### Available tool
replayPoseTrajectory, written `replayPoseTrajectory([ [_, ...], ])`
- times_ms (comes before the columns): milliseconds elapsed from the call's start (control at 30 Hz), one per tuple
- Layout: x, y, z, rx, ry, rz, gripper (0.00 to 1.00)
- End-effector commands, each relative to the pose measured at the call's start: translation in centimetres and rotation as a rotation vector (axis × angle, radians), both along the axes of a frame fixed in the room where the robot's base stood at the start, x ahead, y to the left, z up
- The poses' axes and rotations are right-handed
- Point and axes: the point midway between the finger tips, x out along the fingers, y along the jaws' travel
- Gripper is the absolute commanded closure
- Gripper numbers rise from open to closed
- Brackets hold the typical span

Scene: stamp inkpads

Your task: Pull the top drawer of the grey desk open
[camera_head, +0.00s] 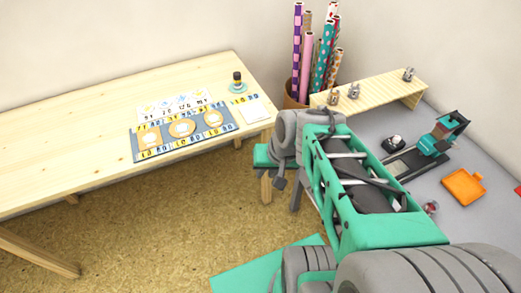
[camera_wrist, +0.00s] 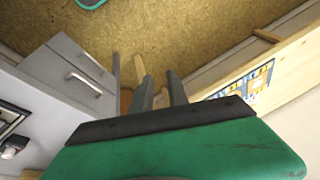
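The grey desk (camera_head: 428,121) is at the right in the head view, where my arm covers its near edge and its drawers do not show. In the wrist view, its drawer block stands at the left, seen upside down. The top drawer's front carries a long bar handle (camera_wrist: 83,84), and a second drawer handle (camera_wrist: 90,62) lies beyond it. Both fronts look closed. My gripper (camera_wrist: 160,80) is to the right of the handles, apart from them. Its two dark fingers have a gap between them with nothing in it.
A wooden table (camera_head: 75,125) with a blue stamp mat (camera_head: 141,155) stands at the left. A bin of rolls (camera_head: 295,101) stands behind. Brown floor lies between the furniture.

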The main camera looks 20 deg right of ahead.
Motion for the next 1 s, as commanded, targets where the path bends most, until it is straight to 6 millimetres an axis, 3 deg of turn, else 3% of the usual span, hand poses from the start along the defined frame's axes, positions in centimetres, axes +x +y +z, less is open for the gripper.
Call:
replayPoseTrajectory([
  [33,0.0,0.5,1.7,-0.020,0.000,0.031,0.80],
  [100,-0.1,0.9,3.1,-0.051,0.002,0.069,0.80],
  [300,-0.4,1.8,5.6,-0.103,0.006,0.138,0.80],
  [700,-0.7,1.9,5.8,-0.117,0.012,0.161,0.80],
  [767,-1.8,1.0,5.5,-0.137,0.060,0.163,0.80],
  [800,-2.5,0.0,6.3,-0.170,0.082,0.147,0.80],
  [900,-1.8,2.7,8.2,-0.199,0.032,0.234,0.79],
  [1000,-1.7,4.4,8.4,-0.200,0.020,0.289,0.70],
])
